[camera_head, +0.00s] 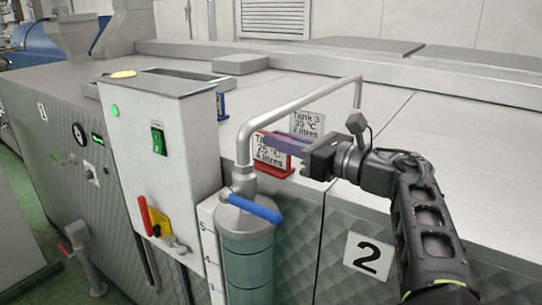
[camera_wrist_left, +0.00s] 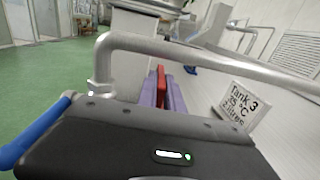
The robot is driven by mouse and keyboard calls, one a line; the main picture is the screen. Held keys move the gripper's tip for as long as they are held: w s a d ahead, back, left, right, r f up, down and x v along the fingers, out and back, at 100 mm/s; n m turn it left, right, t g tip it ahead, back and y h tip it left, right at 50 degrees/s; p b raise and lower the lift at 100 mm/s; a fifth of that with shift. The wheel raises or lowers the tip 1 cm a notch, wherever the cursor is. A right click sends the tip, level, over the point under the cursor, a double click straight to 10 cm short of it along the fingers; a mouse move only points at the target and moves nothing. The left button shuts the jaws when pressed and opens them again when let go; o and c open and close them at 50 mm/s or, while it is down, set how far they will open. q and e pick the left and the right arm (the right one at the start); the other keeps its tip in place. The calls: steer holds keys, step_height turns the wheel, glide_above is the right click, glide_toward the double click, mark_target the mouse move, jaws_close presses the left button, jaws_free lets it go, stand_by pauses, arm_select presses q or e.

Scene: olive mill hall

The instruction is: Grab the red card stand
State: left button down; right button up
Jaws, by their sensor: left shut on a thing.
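In the left wrist view the red stand (camera_wrist_left: 161,78) shows edge-on between the purple fingers (camera_wrist_left: 161,92). I cannot tell whether its base touches the surface. My right gripper is not in view.
A "Tank 3" card (camera_head: 307,123) stands close behind my fingers. A blue card stand (camera_head: 222,104) is farther left, partly behind the grey control box (camera_head: 165,130). The bent pipe (camera_head: 300,98) arches over the spot, with a blue-handled valve (camera_head: 255,207) below. The steel top is clear at right.

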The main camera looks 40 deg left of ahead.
arm_select(q)
steer(key=shift+r, duration=0.1)
stand_by(0.6)
steer(key=shift+r, duration=0.35)
steer(key=shift+d+r+b, duration=0.1)
steer(key=shift+d+b, duration=0.2)
steer(key=d+b, duration=0.1)
steer(key=d, duration=0.6)
steer(key=shift+d, duration=0.1)
step_height(320, 180, up, 14)
steer(key=p, duration=0.4)
steer(key=shift+p, duration=0.3)
steer(key=shift+s+d, duration=0.1)
